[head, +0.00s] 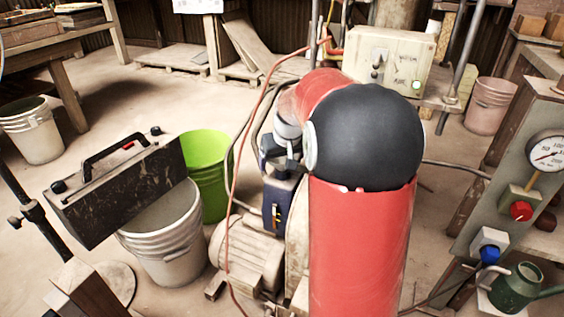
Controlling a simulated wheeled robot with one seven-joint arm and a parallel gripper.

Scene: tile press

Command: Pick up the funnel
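I cannot make out a funnel in the head view; my large red arm with its black joint hides the middle of the scene. Beyond the arm, a grey and dark blue part that looks like my wrist and gripper (279,165) points down above a beige motor. Its fingertips cannot be made out, so I cannot tell whether it is open, shut or holding anything.
A white bucket (166,246) and a green bucket (207,180) stand left of the motor (247,255). A dark box with a handle (120,190) is above the white bucket. At right are a gauge panel (505,190) and a green watering can (515,290). Floor is open at upper left.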

